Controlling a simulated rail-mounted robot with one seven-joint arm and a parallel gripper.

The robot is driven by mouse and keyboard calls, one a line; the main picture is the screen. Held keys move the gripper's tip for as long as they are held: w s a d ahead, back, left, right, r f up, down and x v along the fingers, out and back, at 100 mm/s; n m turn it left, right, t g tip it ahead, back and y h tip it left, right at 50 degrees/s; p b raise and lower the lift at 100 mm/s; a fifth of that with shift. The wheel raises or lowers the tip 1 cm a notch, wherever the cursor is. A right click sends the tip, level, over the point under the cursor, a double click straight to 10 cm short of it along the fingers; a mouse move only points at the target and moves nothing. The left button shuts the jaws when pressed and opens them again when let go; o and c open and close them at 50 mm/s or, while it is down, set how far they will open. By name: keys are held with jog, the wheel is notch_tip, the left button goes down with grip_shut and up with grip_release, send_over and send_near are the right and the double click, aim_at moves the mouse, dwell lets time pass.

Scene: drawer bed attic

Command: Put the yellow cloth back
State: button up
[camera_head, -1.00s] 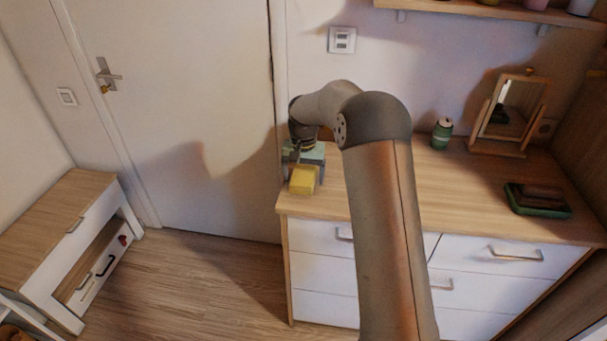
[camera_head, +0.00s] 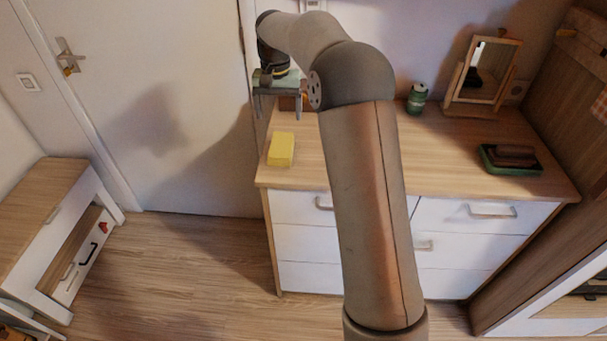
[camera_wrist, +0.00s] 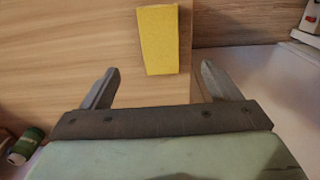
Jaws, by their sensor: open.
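The yellow cloth (camera_head: 281,149), a folded block, lies on the left end of the wooden dresser top (camera_head: 350,165). My gripper (camera_head: 277,112) is open and empty above the dresser's back left corner, behind the cloth and apart from it. In the wrist view the cloth (camera_wrist: 158,40) lies beyond the two spread fingers, with nothing between the fingertips (camera_wrist: 161,78). My arm hides part of the dresser top in the head view.
A green can (camera_head: 417,98), a tilting mirror (camera_head: 483,75) and a green tray (camera_head: 490,165) with a brown item stand on the dresser's right side. A low bench (camera_head: 45,215) with a partly open drawer (camera_head: 85,258) stands at the left. The floor between is clear.

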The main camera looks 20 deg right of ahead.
jog(key=s+f+n, duration=0.2)
jog(key=s, duration=1.7)
jog(key=s+a+f+n, duration=0.1)
jog(key=s+f+n, duration=0.1)
jog(key=s, duration=1.8)
jog(key=shift+f+n, duration=0.25)
jog(key=shift+n, duration=0.05)
